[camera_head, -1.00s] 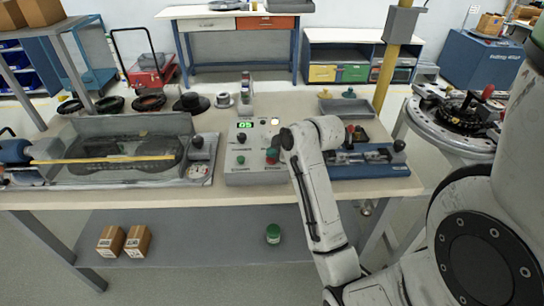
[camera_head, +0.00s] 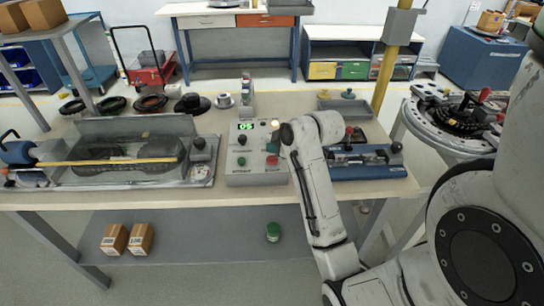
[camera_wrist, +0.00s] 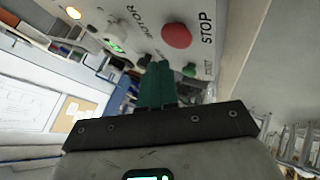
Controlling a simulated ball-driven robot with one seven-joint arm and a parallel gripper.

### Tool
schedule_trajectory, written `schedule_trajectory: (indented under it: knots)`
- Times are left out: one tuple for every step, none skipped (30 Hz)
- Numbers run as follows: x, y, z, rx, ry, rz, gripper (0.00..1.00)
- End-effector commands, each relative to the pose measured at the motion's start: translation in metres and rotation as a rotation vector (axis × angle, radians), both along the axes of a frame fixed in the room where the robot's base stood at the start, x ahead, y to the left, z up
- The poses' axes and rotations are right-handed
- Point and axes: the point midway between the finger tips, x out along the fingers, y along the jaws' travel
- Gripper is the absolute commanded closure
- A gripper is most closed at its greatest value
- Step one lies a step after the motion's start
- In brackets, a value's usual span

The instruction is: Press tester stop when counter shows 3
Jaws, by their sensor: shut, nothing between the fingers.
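The tester's grey control box (camera_head: 240,181) stands on the bench, its green counter (camera_head: 245,126) reading 05. In the wrist view the red STOP button (camera_wrist: 177,35) shows uncovered, with the lettering STOP beside it. My gripper (camera_head: 272,148) is at the right side of the box and hides part of its face in the head view. In the wrist view its teal fingers (camera_wrist: 155,80) are together and empty, pointing at the panel below and left of STOP. I cannot tell whether they touch the panel. A black knob (camera_head: 241,139) and a green button (camera_head: 240,160) are on the box.
A lit lamp (camera_head: 275,122) is atop the box. A clear-covered rig (camera_head: 120,160) stands left of it, and a blue vise-like fixture (camera_head: 362,162) right of it. Black rings (camera_head: 150,103) lie behind. A round machine table (camera_head: 455,117) stands at right.

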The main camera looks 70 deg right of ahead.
Motion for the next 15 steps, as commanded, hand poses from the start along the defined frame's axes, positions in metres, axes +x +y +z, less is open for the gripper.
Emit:
schedule_trajectory:
  knots:
    - [0.000, 0.000, 0.010, -0.001, 0.000, 0.001, 1.00]
    - [0.000, 0.000, 0.013, -0.001, 0.000, 0.001, 1.00]
    - [0.000, 0.000, 0.017, -0.001, 0.000, 0.001, 1.00]
    - [0.000, 0.000, 0.020, -0.001, 0.000, 0.001, 1.00]
    - [0.000, 0.000, 0.022, -0.001, 0.000, 0.001, 1.00]
    - [0.000, 0.000, 0.026, -0.001, 0.000, 0.001, 1.00]
    - [0.000, 0.000, 0.029, 0.000, 0.000, 0.000, 1.00]
    - [0.000, 0.000, 0.031, -0.001, 0.000, -0.001, 1.00]
    - [0.000, 0.000, 0.035, -0.001, 0.000, -0.001, 1.00]
    - [0.000, 0.000, 0.037, -0.001, 0.000, -0.001, 1.00]
    - [0.000, 0.000, 0.040, -0.001, 0.000, -0.001, 1.00]
    - [0.000, 0.000, 0.042, -0.001, 0.000, -0.001, 1.00]
    - [0.000, 0.000, 0.043, 0.000, 0.000, 0.000, 1.00]
    - [0.000, 0.000, 0.044, 0.000, 0.000, 0.000, 1.00]
    - [0.000, 0.000, 0.043, 0.000, 0.000, 0.000, 1.00]
